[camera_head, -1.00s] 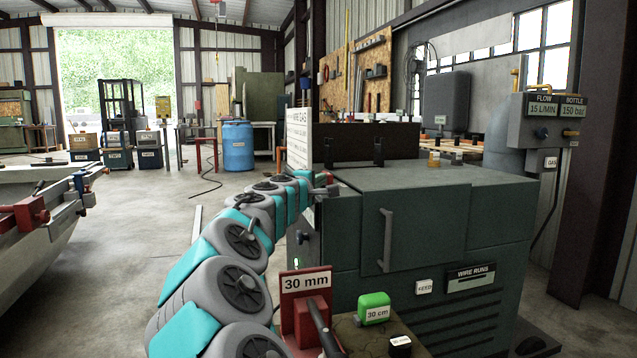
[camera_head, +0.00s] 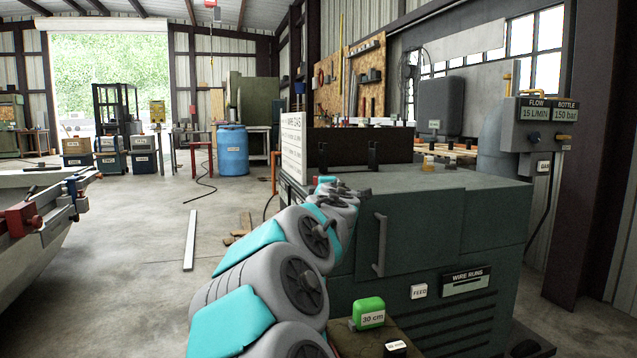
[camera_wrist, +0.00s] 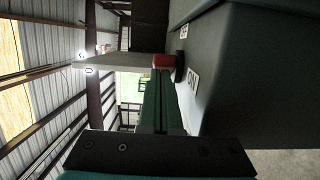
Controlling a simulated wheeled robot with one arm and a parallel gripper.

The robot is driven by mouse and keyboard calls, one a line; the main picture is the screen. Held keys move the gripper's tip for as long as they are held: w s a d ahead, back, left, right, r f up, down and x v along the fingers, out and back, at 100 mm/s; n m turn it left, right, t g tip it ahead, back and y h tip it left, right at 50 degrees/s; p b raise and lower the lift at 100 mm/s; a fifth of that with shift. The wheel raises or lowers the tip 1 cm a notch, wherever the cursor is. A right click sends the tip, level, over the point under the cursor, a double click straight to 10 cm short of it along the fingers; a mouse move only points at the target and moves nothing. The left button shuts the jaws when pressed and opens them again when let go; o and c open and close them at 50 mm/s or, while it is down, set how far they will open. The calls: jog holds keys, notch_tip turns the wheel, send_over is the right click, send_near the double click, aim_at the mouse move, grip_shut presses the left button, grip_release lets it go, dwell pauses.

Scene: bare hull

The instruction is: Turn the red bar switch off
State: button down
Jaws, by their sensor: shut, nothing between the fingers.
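The red bar switch (camera_wrist: 162,61) shows in the wrist view as a small red block on a dark mount at the grey-green machine's panel. An "ON" label (camera_wrist: 193,88) is on the panel beside it, and a second small label is farther up, too small to read surely. My gripper (camera_wrist: 162,78) is shut and empty, its fingertips close to the red bar's near side. I cannot tell whether they touch it. In the head view my arm hides the switch and most of my gripper.
The machine (camera_head: 440,230) fills the right side, with a vertical handle (camera_head: 380,245) on its front. A green "30 cm" tape measure (camera_head: 368,312) sits on a small stand at the front.

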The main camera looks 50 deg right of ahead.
jog(key=shift+s+d+r+n+t+y+p, duration=0.15)
jog(key=shift+d+r+n+t+y+p, duration=0.05)
jog(key=shift+n+t+y+p, duration=0.25)
jog(key=shift+s+d+r+n+t+y+p, duration=0.15)
jog(key=shift+n+t+y+p, duration=0.15)
jog(key=shift+y+p, duration=0.25)
jog(key=n+y+p, duration=0.1)
jog(key=t+y+p, duration=0.1)
jog(key=d+n+t+y+p, duration=0.1)
jog(key=shift+s+f+n+y, duration=0.1)
jog(key=shift+s+n+y, duration=0.2)
jog(key=shift+n, duration=0.05)
jog(key=shift+d+f+p, duration=0.2)
jog(key=shift+d+p, duration=0.25)
jog(key=shift+p, duration=0.35)
jog(key=shift+s, duration=0.1)
